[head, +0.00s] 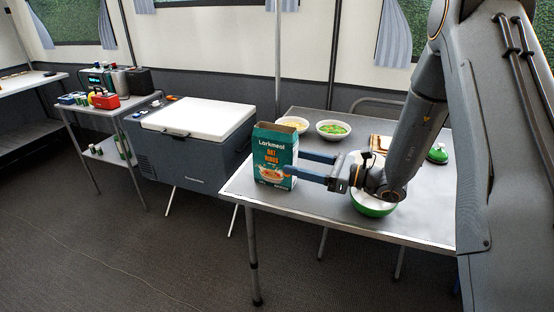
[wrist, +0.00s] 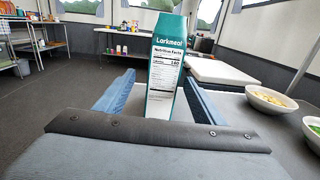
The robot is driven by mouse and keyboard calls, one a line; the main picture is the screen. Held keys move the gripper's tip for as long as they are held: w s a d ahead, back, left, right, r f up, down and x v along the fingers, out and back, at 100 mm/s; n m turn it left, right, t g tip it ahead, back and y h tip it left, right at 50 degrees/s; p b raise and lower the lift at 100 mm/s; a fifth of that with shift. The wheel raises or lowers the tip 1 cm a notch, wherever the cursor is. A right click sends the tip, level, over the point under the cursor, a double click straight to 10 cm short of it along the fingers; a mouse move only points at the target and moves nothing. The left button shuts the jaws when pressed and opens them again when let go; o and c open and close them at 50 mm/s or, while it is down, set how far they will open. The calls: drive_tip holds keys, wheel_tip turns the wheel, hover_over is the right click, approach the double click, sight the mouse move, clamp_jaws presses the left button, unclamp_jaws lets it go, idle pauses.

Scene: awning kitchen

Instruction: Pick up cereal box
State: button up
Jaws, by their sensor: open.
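The cereal box (head: 274,156) is teal and white, with "Larkmeal" on its front. It stands upright near the left end of the grey table (head: 235,187). My gripper (head: 299,164) reaches in from the right, level with the box, its blue fingers pointing at it. In the wrist view the box (wrist: 163,75) shows its nutrition panel and stands between the two blue fingers of my gripper (wrist: 160,92). The fingers are open, with a gap on each side of the box.
Behind the box are a bowl of yellowish food (head: 293,124) and a bowl of green food (head: 333,130). A green bowl (head: 374,209) sits under my arm. A cooler with a white lid (head: 190,118) stands left of the table. The table's front-left edge is close to the box.

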sight(276, 157)
drive_tip(key=shift+a+f, duration=0.25)
drive_tip(key=shift+w+a, duration=0.15)
drive_tip(key=shift+a, duration=0.15)
drive_tip(key=x, duration=0.4)
drive_tip(key=p+x, duration=0.1)
drive_tip(key=x, duration=0.1)
drive_tip(key=shift+w+a, duration=0.25)
drive_tip(key=shift+w, duration=0.2)
drive_tip(key=shift+r, duration=0.1)
drive_tip(key=c, duration=1.1)
